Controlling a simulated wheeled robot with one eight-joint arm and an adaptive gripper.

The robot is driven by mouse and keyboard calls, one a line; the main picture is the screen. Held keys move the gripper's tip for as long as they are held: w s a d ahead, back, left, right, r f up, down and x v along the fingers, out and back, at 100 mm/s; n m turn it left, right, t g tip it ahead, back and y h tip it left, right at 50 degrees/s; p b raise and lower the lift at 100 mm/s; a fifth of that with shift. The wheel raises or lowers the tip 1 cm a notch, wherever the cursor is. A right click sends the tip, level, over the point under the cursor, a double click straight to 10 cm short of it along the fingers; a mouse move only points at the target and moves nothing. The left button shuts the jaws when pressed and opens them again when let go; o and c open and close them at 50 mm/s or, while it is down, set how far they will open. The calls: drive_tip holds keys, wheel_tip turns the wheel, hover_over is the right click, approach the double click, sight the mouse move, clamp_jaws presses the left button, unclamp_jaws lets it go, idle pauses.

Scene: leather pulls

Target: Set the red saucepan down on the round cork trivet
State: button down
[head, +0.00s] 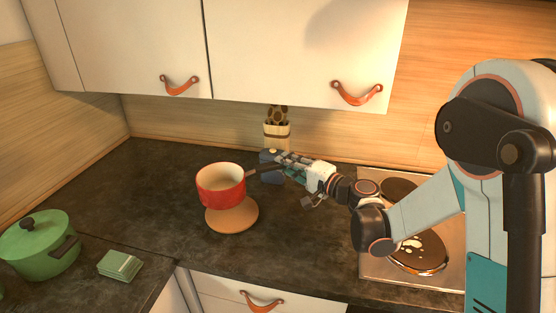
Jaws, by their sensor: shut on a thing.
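The red saucepan (221,188) has a cream inside and a dark handle (262,170) that points right. It is upright over the back left part of the round cork trivet (236,217). The trivet lies flat on the dark counter, and its front and right side show below the pan. The pan's base hides the rest of it. I cannot tell whether the base touches the trivet or hangs just above it. My gripper (285,166) is to the right of the pan, shut on its handle.
A green lidded pot (40,246) and a green folded cloth or stack (120,265) are at the left. A utensil holder (277,133) stands behind my gripper. The counter left of the saucepan is clear.

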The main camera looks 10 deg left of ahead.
drive_tip(key=shift+w+d+f+m+t, duration=0.15)
drive_tip(key=shift+d, duration=0.3)
drive_tip(key=shift+w+d+f+m+t, duration=0.15)
drive_tip(key=shift+d, duration=0.3)
drive_tip(key=shift+f+b, duration=2.15)
drive_tip(key=shift+f, duration=0.8)
drive_tip(key=shift+f+b, duration=0.3)
drive_tip(key=shift+f, duration=0.05)
drive_tip(key=c, duration=1.4)
unclamp_jaws()
drive_tip(key=shift+c, duration=0.2)
drive_tip(key=s+d+r+n+g+h, duration=0.1)
drive_tip(key=s+d+h, duration=0.3)
drive_tip(key=s+d, duration=0.4)
drive_tip(key=s+d+r+n+g+h, duration=0.1)
drive_tip(key=s+d+n+h, duration=0.2)
drive_tip(key=s+d, duration=0.6)
drive_tip(key=s+d+r+n+g+h, duration=0.1)
drive_tip(key=s+d+h, duration=0.6)
drive_tip(key=s, duration=1)
drive_tip(key=shift+d+r+n+g, duration=0.3)
drive_tip(key=shift+d+r+n, duration=0.15)
drive_tip(key=shift+d+n, duration=0.3)
